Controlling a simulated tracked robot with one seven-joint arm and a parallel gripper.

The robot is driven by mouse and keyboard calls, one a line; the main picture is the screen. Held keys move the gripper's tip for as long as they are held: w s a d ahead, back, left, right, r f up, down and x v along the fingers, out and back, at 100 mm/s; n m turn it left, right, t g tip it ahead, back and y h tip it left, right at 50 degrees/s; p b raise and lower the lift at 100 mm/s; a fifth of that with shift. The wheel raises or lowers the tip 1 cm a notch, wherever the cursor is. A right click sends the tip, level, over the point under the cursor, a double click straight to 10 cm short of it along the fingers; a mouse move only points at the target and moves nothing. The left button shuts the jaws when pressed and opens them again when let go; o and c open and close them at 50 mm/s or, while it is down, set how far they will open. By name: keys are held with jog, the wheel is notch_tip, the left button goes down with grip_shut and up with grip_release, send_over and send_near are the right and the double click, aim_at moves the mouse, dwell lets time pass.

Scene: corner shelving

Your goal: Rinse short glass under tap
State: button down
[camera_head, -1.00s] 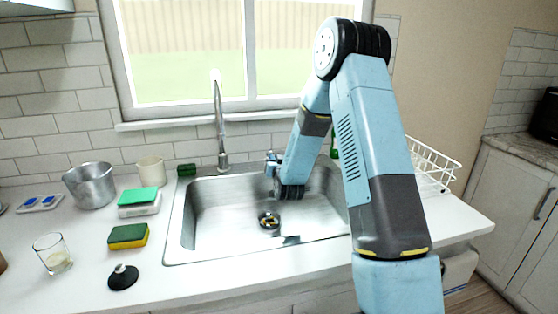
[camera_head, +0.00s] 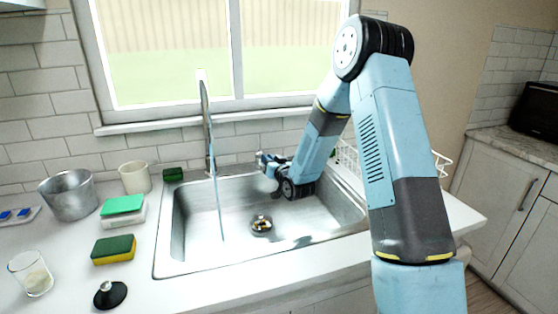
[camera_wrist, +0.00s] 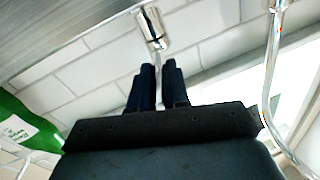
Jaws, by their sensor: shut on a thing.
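The short glass (camera_head: 31,274) stands upright on the counter at the far left, with some pale content in its bottom. The tap (camera_head: 207,130) rises behind the sink (camera_head: 167,240), and a thin stream of water (camera_head: 217,205) falls from it into the basin. My gripper (camera_head: 268,162) is at the back of the sink, right of the tap and far from the glass. In the wrist view my gripper (camera_wrist: 158,85) is shut on the thin lever of the chrome tap handle (camera_wrist: 151,28). The tap spout (camera_wrist: 270,85) also shows there.
Left of the sink are a sponge (camera_head: 114,250), a black sink plug (camera_head: 110,295), a green-topped block (camera_head: 123,205), a metal pot (camera_head: 70,196) and a cream cup (camera_head: 135,178). A white wire rack (camera_head: 347,158) is at right. A green bottle (camera_wrist: 28,128) shows in the wrist view.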

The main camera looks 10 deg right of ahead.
jog(key=c, duration=1.1)
grip_release()
jog(key=v, duration=1.3)
jog(key=shift+s+d, duration=0.2)
jog(key=shift+s, duration=0.1)
